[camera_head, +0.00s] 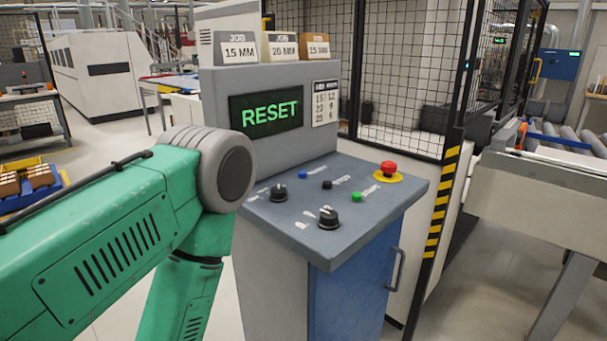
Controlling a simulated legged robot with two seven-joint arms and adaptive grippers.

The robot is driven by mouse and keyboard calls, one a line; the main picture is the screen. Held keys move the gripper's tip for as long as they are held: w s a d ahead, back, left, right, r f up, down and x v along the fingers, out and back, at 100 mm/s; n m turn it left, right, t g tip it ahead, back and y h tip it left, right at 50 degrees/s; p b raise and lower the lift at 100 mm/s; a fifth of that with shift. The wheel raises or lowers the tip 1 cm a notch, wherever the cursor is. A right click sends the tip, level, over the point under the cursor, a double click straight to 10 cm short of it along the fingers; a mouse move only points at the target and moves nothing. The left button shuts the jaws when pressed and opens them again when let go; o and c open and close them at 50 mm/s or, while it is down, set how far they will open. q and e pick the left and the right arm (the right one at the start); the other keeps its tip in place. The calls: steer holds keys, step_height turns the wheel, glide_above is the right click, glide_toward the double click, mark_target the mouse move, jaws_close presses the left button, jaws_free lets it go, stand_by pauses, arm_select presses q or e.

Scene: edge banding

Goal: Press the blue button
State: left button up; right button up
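The small blue button (303,175) sits on the sloped top of the grey control panel (345,236), towards its back left, below the display. Nothing covers it in the head view. My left arm comes in from the left as green links with a grey joint, and the joint stands just left of the panel, overlapping its left edge in the picture. My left gripper is not visible, and neither is my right gripper or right arm. The display (266,114) reads RESET in green letters.
Around the blue button are a black button (327,185), a green button (356,197), two black knobs (278,192) (328,217) and a red emergency stop (388,171) on a yellow ring. Job boxes (284,47) stand on top. A mesh fence (405,75) rises behind.

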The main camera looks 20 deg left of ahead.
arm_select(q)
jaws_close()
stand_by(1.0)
